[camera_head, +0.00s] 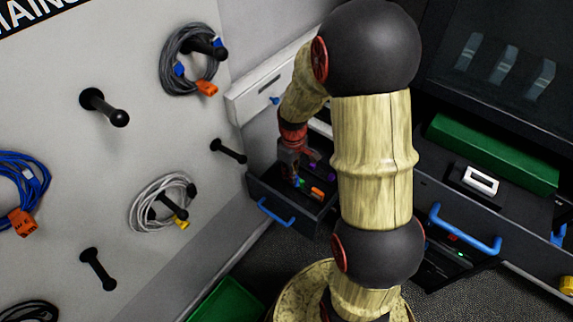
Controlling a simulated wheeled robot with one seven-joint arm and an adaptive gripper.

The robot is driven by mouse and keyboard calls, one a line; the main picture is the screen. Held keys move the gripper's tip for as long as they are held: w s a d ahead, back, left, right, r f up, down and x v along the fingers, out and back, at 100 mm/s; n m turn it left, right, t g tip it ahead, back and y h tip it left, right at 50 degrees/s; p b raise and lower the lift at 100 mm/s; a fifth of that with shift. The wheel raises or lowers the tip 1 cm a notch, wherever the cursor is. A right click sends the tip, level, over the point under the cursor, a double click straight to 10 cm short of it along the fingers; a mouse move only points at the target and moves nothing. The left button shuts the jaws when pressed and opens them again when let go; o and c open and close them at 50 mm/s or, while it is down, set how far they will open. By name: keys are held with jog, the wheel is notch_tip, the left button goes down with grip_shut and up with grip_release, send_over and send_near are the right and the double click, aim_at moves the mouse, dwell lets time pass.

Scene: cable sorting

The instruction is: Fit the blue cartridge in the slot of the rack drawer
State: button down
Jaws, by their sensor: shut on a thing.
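My gripper (289,170) reaches down over an open dark drawer (263,192) with a blue handle, left of my arm. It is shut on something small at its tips. A bit of blue shows there, which looks like the blue cartridge (297,181), but it is too small to see clearly. Green, orange and purple pieces (317,192) sit close by in the same drawer. The slot cannot be made out. My own arm hides the right part of this drawer.
On the left, a wall board carries pegs with a grey cable (184,55) and a white cable (160,202). A green bin (228,302) stands below.

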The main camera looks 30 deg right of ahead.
jog(key=shift+s+a+r+p, duration=0.15)
jog(key=shift+s+r+p, duration=0.15)
jog(key=shift+s+r, duration=0.35)
jog(key=shift+s+r+p, duration=0.1)
jog(key=shift+r+p, duration=1.3)
jog(key=shift+r, duration=0.05)
